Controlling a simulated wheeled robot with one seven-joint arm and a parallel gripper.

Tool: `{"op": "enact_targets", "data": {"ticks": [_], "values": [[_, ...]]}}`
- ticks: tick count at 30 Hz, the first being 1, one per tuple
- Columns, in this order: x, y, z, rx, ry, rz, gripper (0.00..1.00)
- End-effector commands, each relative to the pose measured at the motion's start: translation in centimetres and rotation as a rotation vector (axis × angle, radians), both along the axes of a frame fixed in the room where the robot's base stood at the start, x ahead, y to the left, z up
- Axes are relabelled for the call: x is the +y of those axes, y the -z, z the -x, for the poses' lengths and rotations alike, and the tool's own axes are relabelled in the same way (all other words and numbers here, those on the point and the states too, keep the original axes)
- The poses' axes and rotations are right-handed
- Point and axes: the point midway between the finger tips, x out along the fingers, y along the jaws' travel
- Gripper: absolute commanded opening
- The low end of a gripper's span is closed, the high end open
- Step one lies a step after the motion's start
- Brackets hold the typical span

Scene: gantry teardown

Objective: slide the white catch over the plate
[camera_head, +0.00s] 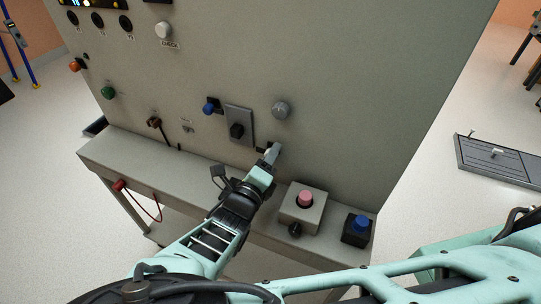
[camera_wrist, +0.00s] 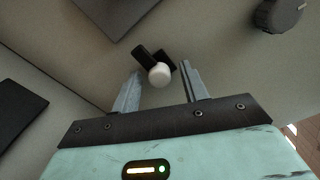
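The white catch (camera_wrist: 159,75) shows in the wrist view as a round white knob with black pieces behind it on the panel face. In the head view it is mostly hidden by my gripper (camera_head: 270,153). My gripper (camera_wrist: 161,70) is open. Its two fingers stand on either side of the white knob, with a visible gap on each side; depth contact cannot be told. The grey plate (camera_head: 232,112) with a black knob (camera_head: 237,130) is on the panel, up and left of my gripper. Part of a dark plate (camera_wrist: 112,14) shows at the wrist view's top.
A blue knob (camera_head: 209,106) and a grey round knob (camera_head: 281,110) flank the plate. Below is a shelf (camera_head: 160,165) bearing a box with a pink button (camera_head: 305,197) and a blue-button box (camera_head: 357,228). A red cable (camera_head: 143,207) hangs at left. The panel's right side is bare.

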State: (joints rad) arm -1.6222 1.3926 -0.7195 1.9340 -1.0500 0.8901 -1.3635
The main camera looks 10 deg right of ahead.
Motion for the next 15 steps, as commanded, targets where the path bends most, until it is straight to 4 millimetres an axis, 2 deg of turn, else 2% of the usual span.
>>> {"op": "enact_targets", "data": {"ticks": [1, 4, 5, 10, 15], "values": [[0.0, 0.0, 0.0, 0.000, 0.000, 0.000, 0.31], [0.0, 0.0, 0.0, 0.000, 0.000, 0.000, 0.03], [0.0, 0.0, 0.0, 0.000, 0.000, 0.000, 0.00], [0.3, 0.0, -0.2, 0.000, 0.000, -0.002, 0.00], [1.9, 0.1, -1.3, 0.002, -0.001, -0.005, 0.00]]}}
